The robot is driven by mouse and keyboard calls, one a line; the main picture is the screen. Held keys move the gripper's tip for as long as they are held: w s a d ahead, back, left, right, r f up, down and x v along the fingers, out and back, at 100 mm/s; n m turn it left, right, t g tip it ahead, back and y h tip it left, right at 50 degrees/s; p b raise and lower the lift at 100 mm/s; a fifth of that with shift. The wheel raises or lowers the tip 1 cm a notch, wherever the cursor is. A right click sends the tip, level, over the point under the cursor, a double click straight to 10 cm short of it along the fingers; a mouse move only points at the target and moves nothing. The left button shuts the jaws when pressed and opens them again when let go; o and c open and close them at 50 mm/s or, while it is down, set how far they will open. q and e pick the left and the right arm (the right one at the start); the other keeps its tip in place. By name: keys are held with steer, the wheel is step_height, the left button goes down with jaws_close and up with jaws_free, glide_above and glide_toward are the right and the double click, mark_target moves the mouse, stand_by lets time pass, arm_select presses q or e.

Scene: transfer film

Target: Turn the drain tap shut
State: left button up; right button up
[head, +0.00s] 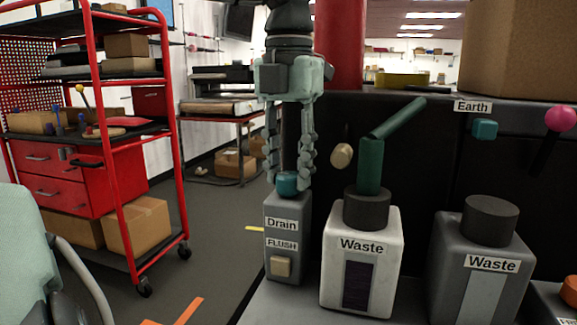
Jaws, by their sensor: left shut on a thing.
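The drain tap is a small teal knob (287,184) on top of a grey box (285,208) labelled "Drain" and "FLUSH", with a beige button (280,266) on its front. My left gripper (289,186) points straight down from above. Its fingers are shut on the teal knob, one on each side. The finger tips hide parts of the knob's sides, and I cannot tell the knob's turn angle. My right gripper is not in view.
A white "Waste" container (338,272) stands close right of the drain box, with a green pipe (370,165) above it. A grey "Waste" container (465,298) is farther right. A teal knob (484,129) sits under the "Earth" label. A red shelf cart (108,170) stands left.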

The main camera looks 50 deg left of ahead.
mark_target(288, 174)
arm_select(q)
steer(key=o, duration=1.2)
steer(key=shift+c, duration=0.2)
steer(key=shift+r, duration=0.1)
step_height(288, 174, up, 12)
steer(key=shift+s, duration=0.1)
